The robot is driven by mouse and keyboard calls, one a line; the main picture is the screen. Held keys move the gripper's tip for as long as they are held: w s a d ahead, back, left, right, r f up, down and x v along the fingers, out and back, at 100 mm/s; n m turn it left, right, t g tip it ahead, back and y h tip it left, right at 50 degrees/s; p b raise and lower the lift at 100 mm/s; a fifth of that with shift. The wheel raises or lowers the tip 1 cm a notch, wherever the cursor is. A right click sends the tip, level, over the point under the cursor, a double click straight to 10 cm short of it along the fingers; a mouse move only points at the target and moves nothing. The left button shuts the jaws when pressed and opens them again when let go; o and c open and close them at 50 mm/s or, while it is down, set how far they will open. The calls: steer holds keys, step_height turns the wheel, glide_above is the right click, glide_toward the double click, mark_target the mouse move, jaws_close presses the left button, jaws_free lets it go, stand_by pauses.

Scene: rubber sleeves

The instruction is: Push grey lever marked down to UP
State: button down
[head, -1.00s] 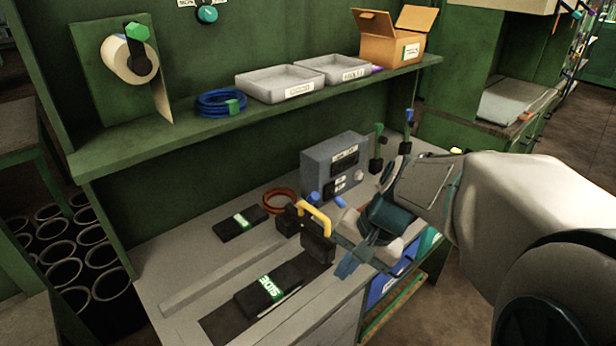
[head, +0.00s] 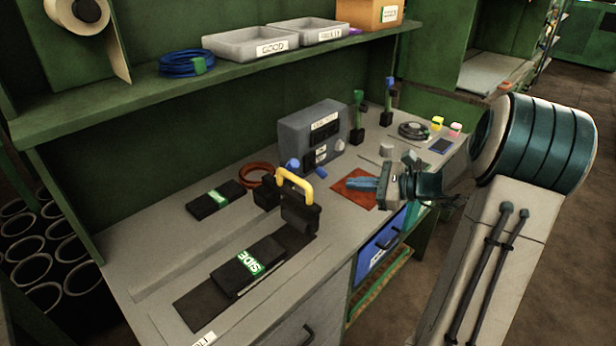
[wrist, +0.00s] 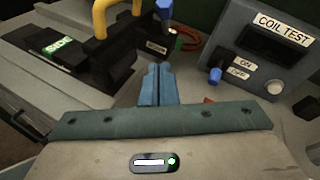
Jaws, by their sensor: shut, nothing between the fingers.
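My gripper (head: 362,184) is shut and empty, its blue fingers together above the orange-red mat at the bench's front. The shut fingers (wrist: 157,84) also show in the wrist view. The grey test box (head: 313,140) stands behind and left of it, labelled COIL TEST in the wrist view (wrist: 290,60). A blue-tipped lever (wrist: 215,76) sticks out of its front beside small labels, one reading ON; it also shows in the head view (head: 321,172). My fingers are apart from it. I cannot make out a grey lever marked down.
A black clamp with a yellow handle (head: 295,181) stands left of my gripper. A black block marked SIDE (head: 248,267) lies on a dark strip. A red cable coil (head: 256,174) is behind the clamp. Trays (head: 250,44) sit on the shelf above.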

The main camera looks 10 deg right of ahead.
steer(key=shift+w+d+f+m, duration=0.1)
steer(key=shift+w+d+m, duration=0.15)
steer(key=shift+d, duration=0.2)
steer(key=shift+s, duration=0.1)
steer(key=w+a+p, duration=0.1)
steer(key=w+a, duration=0.6)
steer(key=a, duration=0.4)
steer(key=shift+w, duration=0.15)
steer(key=shift+f, duration=0.1)
